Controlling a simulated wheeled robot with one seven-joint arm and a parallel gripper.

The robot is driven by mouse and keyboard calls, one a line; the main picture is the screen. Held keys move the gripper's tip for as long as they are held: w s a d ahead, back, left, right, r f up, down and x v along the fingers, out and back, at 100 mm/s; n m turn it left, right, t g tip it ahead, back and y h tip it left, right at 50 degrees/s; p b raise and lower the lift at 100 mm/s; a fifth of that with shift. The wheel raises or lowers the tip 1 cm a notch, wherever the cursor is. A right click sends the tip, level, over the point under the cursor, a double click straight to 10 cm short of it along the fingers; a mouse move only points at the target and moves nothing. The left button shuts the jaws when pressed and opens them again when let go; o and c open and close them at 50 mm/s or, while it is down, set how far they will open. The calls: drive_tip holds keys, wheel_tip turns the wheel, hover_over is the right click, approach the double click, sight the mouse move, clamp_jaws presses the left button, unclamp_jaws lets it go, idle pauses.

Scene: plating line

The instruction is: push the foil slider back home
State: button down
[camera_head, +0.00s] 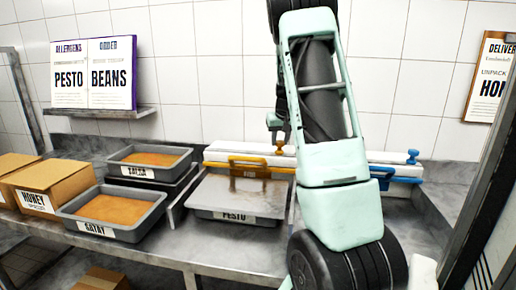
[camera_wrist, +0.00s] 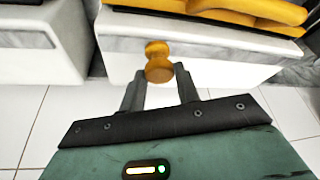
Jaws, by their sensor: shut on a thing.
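A long white dispenser (camera_head: 228,152) with a yellow bar (camera_head: 250,164) and a yellow knob (camera_head: 279,148) stands at the back of the counter. In the wrist view, the yellow knob (camera_wrist: 158,50) sticks out from the white body (camera_wrist: 205,66). My gripper (camera_wrist: 160,76) is shut on this knob, one dark finger on each side. A second dispenser, with a blue knob (camera_head: 413,156) and blue bar (camera_head: 396,174), is to the right, partly behind my arm. I cannot read which one is the foil. My arm also hides the yellow dispenser's right end.
A cardboard honey box (camera_head: 70,180) stands at far left. A dark post (camera_head: 480,185) rises at the right.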

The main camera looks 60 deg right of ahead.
drive_tip(key=shift+s+d+b, duration=0.2)
drive_tip(key=shift+s+d, duration=0.1)
drive_tip(key=shift+s, duration=0.4)
drive_tip(key=shift+s+d+b, duration=0.2)
drive_tip(key=shift+s+d, duration=0.1)
drive_tip(key=shift+s, duration=0.4)
drive_tip(key=shift+s+d+b, duration=0.2)
drive_tip(key=shift+s+d, duration=0.1)
drive_tip(key=shift+s, duration=0.4)
drive_tip(key=c, duration=1)
unclamp_jaws()
drive_tip(key=shift+s, duration=0.1)
drive_tip(key=shift+c, duration=0.2)
drive_tip(key=shift+r, duration=0.15)
drive_tip(key=shift+a+r, duration=0.15)
drive_tip(key=shift+r, duration=0.2)
drive_tip(key=v, duration=1.6)
drive_tip(key=shift+r+b, duration=0.2)
drive_tip(key=shift+b, duration=0.2)
